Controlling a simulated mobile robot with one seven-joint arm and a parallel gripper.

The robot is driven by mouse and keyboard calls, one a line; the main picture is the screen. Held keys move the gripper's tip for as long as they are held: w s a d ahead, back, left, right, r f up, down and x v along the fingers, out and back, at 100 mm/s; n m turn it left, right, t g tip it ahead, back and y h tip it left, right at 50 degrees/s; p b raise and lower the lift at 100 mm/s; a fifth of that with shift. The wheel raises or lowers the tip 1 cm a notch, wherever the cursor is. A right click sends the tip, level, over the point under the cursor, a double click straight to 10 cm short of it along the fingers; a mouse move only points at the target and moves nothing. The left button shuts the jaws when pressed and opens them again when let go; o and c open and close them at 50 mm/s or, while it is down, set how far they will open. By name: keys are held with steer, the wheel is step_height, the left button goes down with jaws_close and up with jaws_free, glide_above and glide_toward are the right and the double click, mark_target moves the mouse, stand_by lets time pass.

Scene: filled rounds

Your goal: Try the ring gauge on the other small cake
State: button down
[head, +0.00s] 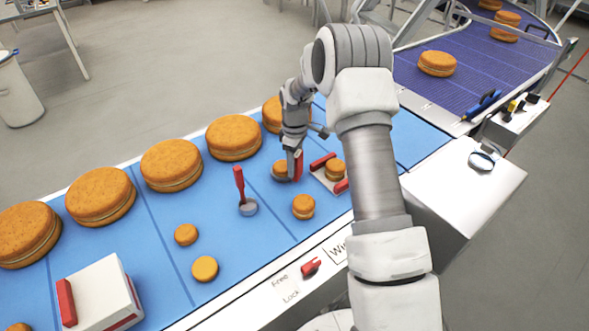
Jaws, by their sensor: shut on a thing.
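My gripper (294,158) points down over the blue belt and is shut on an upright red handle (298,166). The handle seems to belong to the ring gauge; a grey edge shows low beside a small cake (280,169) just left of it. Whether the ring is around that cake or beside it I cannot tell, as the gripper and handle hide part of it. Another small cake (334,168) sits on a pale plate between two red bars (322,160), right of my gripper. A third small cake (303,206) stands on the belt in front.
A red-handled tool with a grey disc (249,208) stands left of my gripper. Small cakes (186,234) (204,268) lie front left, near a white box (103,290) with a red handle. Large cakes (234,137) line the belt's far side. A purple conveyor (470,75) is at right.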

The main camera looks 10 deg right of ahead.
steer(key=shift+r+p, duration=2.05)
steer(key=shift+r, duration=2.1)
